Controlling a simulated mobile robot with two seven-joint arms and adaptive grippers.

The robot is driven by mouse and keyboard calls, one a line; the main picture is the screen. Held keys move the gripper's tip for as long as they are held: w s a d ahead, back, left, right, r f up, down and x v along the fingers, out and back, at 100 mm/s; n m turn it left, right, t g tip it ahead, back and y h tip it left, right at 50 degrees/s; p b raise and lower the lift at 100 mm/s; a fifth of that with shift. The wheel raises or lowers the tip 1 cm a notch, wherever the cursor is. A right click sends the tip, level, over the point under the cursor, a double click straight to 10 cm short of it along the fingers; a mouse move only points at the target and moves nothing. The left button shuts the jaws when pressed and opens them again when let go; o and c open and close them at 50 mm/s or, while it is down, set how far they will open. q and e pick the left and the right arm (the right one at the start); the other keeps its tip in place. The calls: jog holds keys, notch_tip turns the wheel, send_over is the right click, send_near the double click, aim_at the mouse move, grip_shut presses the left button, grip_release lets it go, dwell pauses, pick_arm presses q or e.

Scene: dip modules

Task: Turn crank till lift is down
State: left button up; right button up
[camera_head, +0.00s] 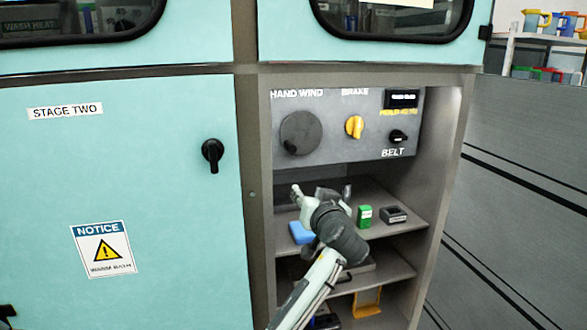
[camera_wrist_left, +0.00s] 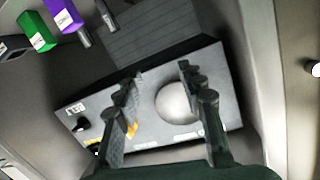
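The hand wind crank (camera_head: 301,133) is a dark grey disc with a small dark knob near its lower left edge, on the grey panel under the "HAND WIND" label. In the left wrist view the crank (camera_wrist_left: 177,101) is a pale round disc beyond my fingers. My left gripper (camera_head: 320,191) is in front of the shelf opening, below the crank. In the left wrist view my left gripper (camera_wrist_left: 158,76) has its two fingers spread, with nothing between them. The fingers look apart from the crank. I cannot pick out the lift. My right gripper is not in view.
The panel also holds a yellow brake knob (camera_head: 355,126), a black belt knob (camera_head: 397,136) and a small dark display (camera_head: 402,98). Shelves below hold a blue item (camera_head: 301,233), a green box (camera_head: 365,216) and a dark box (camera_head: 393,215). A closed teal door (camera_head: 150,220) stands left.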

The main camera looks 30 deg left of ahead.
aim_at(294, 152)
pick_arm(q)
notch_tip(294, 152, up, 8)
jog(key=s+a+r+n+y, duration=0.1)
jog(key=n+y, duration=0.2)
jog(key=x, duration=0.7)
jog(key=shift+s+f, duration=0.1)
jog(key=shift+f, duration=0.25)
jog(key=shift+a, duration=0.25)
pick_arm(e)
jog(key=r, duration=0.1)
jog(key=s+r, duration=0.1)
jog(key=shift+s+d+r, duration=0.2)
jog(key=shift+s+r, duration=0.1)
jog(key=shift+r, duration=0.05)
pick_arm(q)
jog(key=shift+f, duration=0.1)
grip_shut()
